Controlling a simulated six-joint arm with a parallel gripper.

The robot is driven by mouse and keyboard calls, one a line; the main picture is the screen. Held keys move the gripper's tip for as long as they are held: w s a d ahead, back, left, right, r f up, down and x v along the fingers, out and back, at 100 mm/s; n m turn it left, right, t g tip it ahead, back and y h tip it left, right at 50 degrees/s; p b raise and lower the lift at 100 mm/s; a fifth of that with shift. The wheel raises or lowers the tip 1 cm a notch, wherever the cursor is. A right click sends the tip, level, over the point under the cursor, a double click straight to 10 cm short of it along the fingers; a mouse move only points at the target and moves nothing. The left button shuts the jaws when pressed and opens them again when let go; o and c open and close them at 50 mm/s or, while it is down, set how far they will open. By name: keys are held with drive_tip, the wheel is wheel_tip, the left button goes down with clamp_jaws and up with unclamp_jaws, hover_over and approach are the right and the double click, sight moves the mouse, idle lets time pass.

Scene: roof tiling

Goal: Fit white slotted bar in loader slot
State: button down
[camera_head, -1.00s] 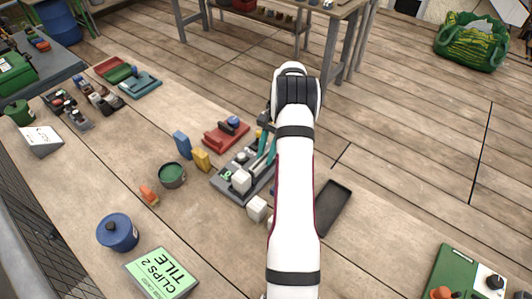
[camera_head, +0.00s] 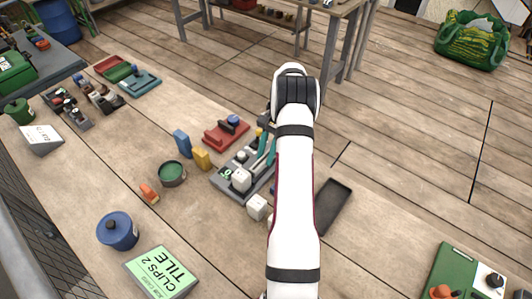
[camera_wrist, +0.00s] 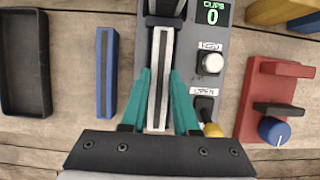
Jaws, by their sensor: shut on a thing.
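The white slotted bar (camera_wrist: 160,80) is between the teal fingers of my gripper (camera_wrist: 161,88) in the wrist view. My gripper is shut on its sides. The bar lies lengthwise over the grey loader (camera_wrist: 226,55), in line with a dark channel at the loader's far end. I cannot tell how deep the bar sits in the slot. In the head view, the loader (camera_head: 229,185) stands mid-table, and my arm partly covers it and hides the bar. The loader display reads 0, and its FEED and OPEN controls are right of the bar.
A blue slotted bar (camera_wrist: 107,75) lies left of the loader in the wrist view. A black tray (camera_wrist: 24,110) is further left. A red fixture with a blue knob (camera_wrist: 273,130) stands to the right. Yellow (camera_head: 201,159) and blue (camera_head: 182,144) blocks stand near the loader.

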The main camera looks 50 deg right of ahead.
drive_tip(key=shift+f, duration=0.1)
drive_tip(key=c, duration=0.6)
unclamp_jaws()
drive_tip(key=shift+r, duration=3.5)
